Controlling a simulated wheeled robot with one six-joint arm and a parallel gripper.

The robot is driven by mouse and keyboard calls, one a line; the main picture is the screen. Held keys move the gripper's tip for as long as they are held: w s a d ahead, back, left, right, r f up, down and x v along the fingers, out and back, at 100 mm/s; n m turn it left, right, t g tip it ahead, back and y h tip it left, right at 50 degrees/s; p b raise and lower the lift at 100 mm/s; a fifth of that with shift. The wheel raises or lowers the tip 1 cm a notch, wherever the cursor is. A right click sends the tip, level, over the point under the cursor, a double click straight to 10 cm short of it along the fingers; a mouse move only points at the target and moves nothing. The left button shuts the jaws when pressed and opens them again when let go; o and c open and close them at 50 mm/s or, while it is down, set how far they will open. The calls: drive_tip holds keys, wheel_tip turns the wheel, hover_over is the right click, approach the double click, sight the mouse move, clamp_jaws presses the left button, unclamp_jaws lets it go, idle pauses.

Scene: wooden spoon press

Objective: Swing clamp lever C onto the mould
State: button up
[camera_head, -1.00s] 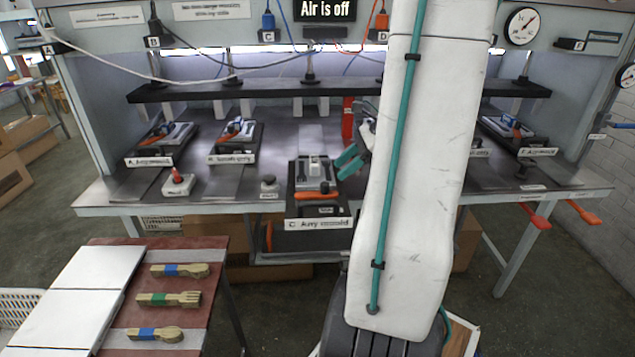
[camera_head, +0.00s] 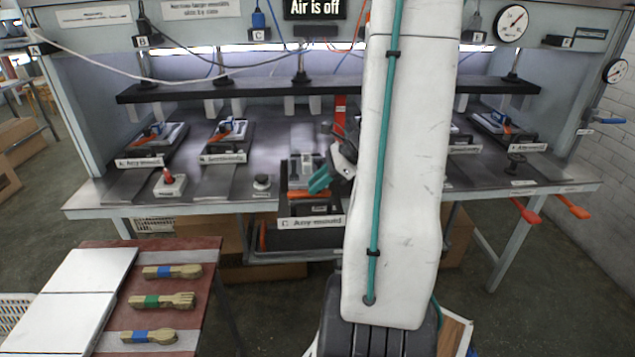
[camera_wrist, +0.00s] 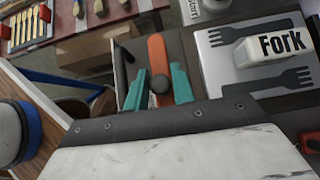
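Clamp station C, labelled "Any mould" (camera_head: 311,222), stands at the bench's front middle. Its orange lever (camera_head: 300,194) lies across the front of the station, partly hidden by my fingers. In the wrist view the orange lever (camera_wrist: 157,58) runs between my two teal fingers, beside the grey mould (camera_wrist: 222,68) with its fork shapes and "Fork" block (camera_wrist: 272,46). The lever is not over the mould's face there. My gripper (camera_wrist: 159,82) is open, one finger on each side of the lever; narrow gaps show. It also shows over station C in the head view (camera_head: 319,180).
Other clamp stations stand left (camera_head: 145,145) and right (camera_head: 508,130) on the bench. A red button box (camera_head: 169,184) and a grey knob (camera_head: 262,182) are left of station C. The display (camera_head: 314,8) reads "Air is off".

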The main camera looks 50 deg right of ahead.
clamp_jaws()
drive_tip(key=shift+d, duration=0.1)
drive_tip(key=n, duration=0.1)
drive_tip(key=w+d+n+g+y, duration=0.1)
drive_tip(key=shift+w+n+g, duration=0.1)
drive_tip(key=shift+n+g, duration=0.2)
drive_tip(key=shift+n, duration=0.1)
drive_tip(key=n+g, duration=0.1)
drive_tip(key=w+n+y, duration=0.1)
drive_tip(key=shift+w+d+n+g, duration=0.2)
drive_tip(key=shift+d+n+g, duration=0.15)
drive_tip(key=shift+n+g, duration=0.05)
drive_tip(key=w+n+g, duration=0.1)
drive_tip(key=w+n+g+y, duration=0.1)
drive_tip(key=n, duration=0.1)
drive_tip(key=shift+d+g, duration=0.2)
drive_tip(key=shift+g, duration=0.1)
drive_tip(key=shift+w+n+g, duration=0.45)
drive_tip(key=shift+n+g, duration=0.25)
drive_tip(key=shift+n, duration=0.3)
drive_tip(key=shift+w+n+g, duration=0.45)
drive_tip(key=shift+n+g, duration=0.25)
drive_tip(key=shift+n, duration=0.3)
drive_tip(key=shift+a, duration=0.1)
